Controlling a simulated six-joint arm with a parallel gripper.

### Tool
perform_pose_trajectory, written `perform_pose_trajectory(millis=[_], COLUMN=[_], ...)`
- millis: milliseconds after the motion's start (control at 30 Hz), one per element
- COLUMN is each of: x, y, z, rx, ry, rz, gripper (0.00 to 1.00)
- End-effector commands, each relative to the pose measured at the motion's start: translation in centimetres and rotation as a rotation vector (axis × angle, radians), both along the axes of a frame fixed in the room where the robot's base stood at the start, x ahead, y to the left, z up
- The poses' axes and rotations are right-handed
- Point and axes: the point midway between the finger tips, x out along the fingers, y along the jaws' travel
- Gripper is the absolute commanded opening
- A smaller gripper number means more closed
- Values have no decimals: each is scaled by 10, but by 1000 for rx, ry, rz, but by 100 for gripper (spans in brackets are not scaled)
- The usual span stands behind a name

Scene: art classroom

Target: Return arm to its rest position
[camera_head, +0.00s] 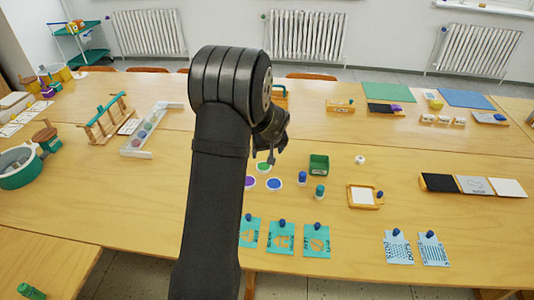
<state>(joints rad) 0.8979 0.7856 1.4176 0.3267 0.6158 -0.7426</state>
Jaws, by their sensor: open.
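My black arm rises from the bottom middle of the head view and bends at a large rounded joint. My gripper (271,158) is beyond the bend, over the table's middle, with small dark fingers pointing down. The fingers look apart and nothing shows between them. My arm hides part of the table (400,215) behind it.
Near my gripper lie paint discs, among them a blue one (274,183), with a green tray (319,165) to the right. Teal cards (281,238) lie along the front edge. A wooden rack (103,120) stands left. Bare tabletop shows at right front.

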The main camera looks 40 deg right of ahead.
Motion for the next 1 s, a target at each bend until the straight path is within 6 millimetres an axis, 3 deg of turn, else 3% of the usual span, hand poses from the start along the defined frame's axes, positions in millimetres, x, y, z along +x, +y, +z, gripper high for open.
perform_pose_trajectory(millis=[367,1000], x=[2,37], y=[-1,-15], z=[-6,-99], rx=[1,1], ry=[1,2], rz=[0,1], gripper=[77,77])
